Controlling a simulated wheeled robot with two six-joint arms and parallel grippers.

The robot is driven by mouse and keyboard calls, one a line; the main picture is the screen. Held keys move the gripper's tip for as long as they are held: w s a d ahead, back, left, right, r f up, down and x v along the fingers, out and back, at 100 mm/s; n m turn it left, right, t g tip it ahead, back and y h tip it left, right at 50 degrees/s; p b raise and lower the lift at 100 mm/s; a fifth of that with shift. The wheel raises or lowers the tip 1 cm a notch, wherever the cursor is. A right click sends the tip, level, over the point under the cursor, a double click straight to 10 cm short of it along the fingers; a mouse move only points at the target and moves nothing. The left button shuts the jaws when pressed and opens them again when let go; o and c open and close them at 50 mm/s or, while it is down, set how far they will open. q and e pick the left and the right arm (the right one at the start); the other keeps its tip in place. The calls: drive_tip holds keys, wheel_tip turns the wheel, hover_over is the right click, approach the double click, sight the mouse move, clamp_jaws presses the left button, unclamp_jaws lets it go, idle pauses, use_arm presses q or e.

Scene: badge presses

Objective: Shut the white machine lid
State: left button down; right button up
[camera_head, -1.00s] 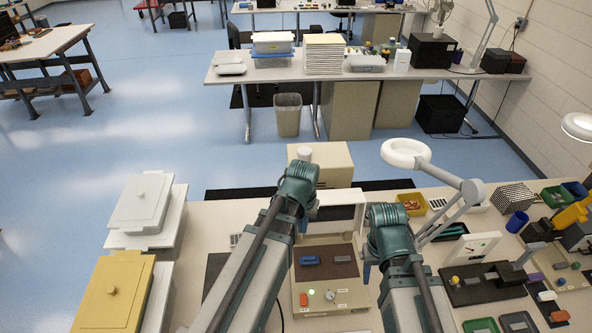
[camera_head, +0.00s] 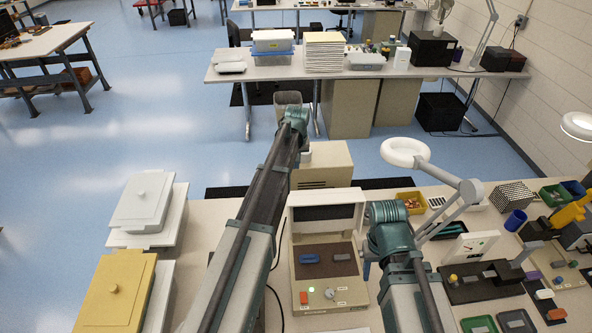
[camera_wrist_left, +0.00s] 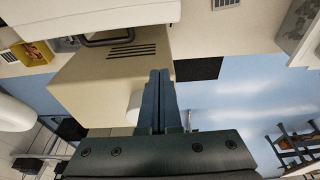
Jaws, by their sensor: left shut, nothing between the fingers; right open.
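The white machine lid (camera_head: 326,197) stands raised at the back of a beige machine (camera_head: 330,295), its dark inner panel facing me. In the left wrist view a white panel with a dark handle, apparently the lid (camera_wrist_left: 90,18), shows at the top. My left gripper is at the far end of its arm, beyond the lid, and its fingers are hidden in the head view. In the left wrist view its fingers (camera_wrist_left: 160,98) are shut and empty, over a beige box. My right gripper (camera_head: 368,270) is open right of the machine, mostly hidden by its arm.
The beige box (camera_head: 322,160) with vents stands behind the machine. A white ring lamp (camera_head: 405,152) on a jointed arm stands at right, with fixtures and bins beyond. White (camera_head: 141,205) and yellow (camera_head: 115,290) lidded boxes lie at left.

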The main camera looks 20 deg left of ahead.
wheel_tip(320, 180, down, 8)
drive_tip(key=b, duration=0.8)
drive_tip(key=shift+f, duration=0.25)
drive_tip(key=shift+w, duration=0.1)
